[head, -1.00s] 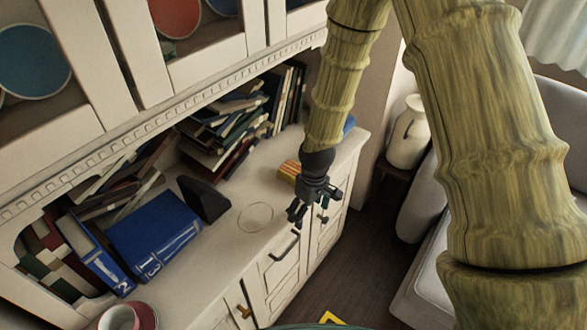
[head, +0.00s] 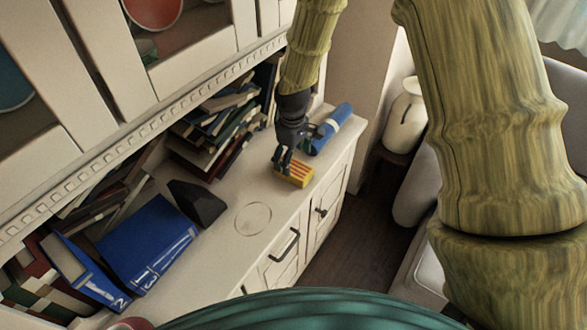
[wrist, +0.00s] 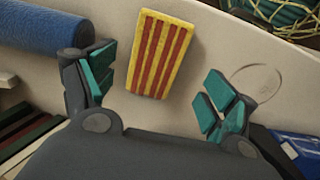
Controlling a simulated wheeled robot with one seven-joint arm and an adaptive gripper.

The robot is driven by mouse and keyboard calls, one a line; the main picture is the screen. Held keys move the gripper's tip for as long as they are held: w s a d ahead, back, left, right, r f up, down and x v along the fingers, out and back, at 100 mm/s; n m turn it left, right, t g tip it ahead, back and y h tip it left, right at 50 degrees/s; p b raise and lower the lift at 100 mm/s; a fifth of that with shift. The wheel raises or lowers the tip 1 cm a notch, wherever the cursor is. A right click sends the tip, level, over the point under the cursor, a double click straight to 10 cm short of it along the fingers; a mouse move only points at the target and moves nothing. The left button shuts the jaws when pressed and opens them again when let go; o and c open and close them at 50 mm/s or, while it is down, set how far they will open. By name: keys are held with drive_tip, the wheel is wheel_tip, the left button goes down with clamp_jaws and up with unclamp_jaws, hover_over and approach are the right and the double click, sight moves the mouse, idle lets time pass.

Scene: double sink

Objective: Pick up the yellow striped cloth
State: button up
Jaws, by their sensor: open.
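The yellow cloth with red stripes (head: 295,174) lies folded in a block on the white cabinet top, near its front edge. In the wrist view the cloth (wrist: 159,54) shows between and beyond my fingers, nearer the left one. My gripper (head: 283,163) is at the cloth's left side in the head view, its fingers partly overlapping it. In the wrist view my gripper (wrist: 155,100) is open with nothing between its teal-padded fingers. I cannot tell whether a finger touches the cloth.
A blue roll (head: 330,130) lies right of the cloth. Books (head: 215,128) pile behind, with a dark wedge (head: 197,203) and blue binders (head: 147,240) to the left. The cabinet top (head: 235,245) is clear around a faint ring mark. A white vase (head: 405,122) stands beyond the cabinet.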

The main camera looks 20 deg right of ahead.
sight(293, 166)
drive_tip(key=shift+w+d+f, duration=0.1)
drive_tip(key=shift+w+f, duration=0.3)
drive_tip(key=shift+f, duration=0.1)
drive_tip(key=shift+s+f+p, duration=0.15)
drive_tip(key=shift+s+p, duration=0.3)
drive_tip(key=f, duration=0.1)
drive_tip(key=w+f+p, duration=0.1)
drive_tip(key=f, duration=0.1)
drive_tip(key=shift+f, duration=0.35)
drive_tip(key=shift+s+f, duration=0.2)
drive_tip(key=shift+w+f, duration=0.1)
drive_tip(key=shift+f, duration=0.05)
drive_tip(key=c, duration=1)
drive_tip(key=shift+c, duration=0.2)
